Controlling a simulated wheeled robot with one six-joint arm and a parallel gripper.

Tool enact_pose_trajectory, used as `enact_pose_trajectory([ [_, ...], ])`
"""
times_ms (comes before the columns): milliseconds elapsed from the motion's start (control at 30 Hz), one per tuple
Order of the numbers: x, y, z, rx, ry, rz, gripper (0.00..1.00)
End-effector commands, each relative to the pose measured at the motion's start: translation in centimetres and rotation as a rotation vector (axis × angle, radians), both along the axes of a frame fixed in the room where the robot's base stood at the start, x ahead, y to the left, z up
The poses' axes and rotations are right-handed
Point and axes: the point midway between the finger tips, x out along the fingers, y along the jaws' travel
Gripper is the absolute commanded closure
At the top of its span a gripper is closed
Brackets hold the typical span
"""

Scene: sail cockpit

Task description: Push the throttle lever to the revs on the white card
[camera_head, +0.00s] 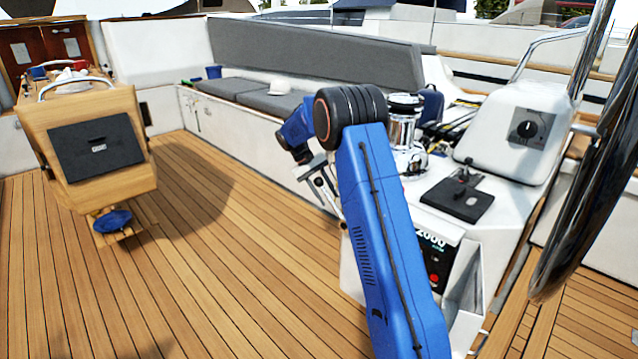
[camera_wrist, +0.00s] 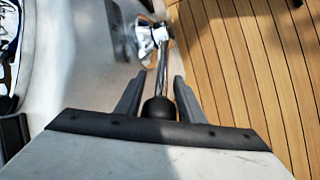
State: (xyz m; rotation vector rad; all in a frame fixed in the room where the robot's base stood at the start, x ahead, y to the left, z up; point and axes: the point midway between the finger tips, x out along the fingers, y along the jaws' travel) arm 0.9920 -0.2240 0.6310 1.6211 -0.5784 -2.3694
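The throttle lever (camera_wrist: 163,72) is a chrome rod with a black knob (camera_wrist: 158,108) and a round chrome base (camera_wrist: 147,43). In the wrist view, the knob is between the fingers of my gripper (camera_wrist: 161,82), near its palm. The fingers look open around the lever, with narrow gaps beside the knob; I cannot tell if either touches. In the head view my gripper (camera_head: 322,186) is at the side of the white cockpit bench, left of my blue arm. A dark panel (camera_head: 435,260) reads "2000" in white and has a red button. My arm hides part of it. I cannot make out a separate white card.
A chrome winch (camera_head: 403,130) and a black control plate with a lever (camera_head: 458,198) stand on the white console. A wooden table (camera_head: 95,130) stands at left, and a steering wheel (camera_head: 590,160) at right.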

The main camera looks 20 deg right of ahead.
Motion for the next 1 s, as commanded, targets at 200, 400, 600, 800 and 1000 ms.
enact_pose_trajectory([
  [200,1.2,1.3,2.6,0.000,-0.002,0.002,0.65],
  [400,2.8,2.8,6.0,0.000,-0.003,0.001,0.65],
  [600,4.2,4.4,9.4,0.000,-0.003,0.001,0.65],
  [800,5.5,5.7,12.2,0.000,-0.002,0.001,0.65],
  [1000,6.2,6.5,13.9,0.000,-0.001,0.000,0.65],
])
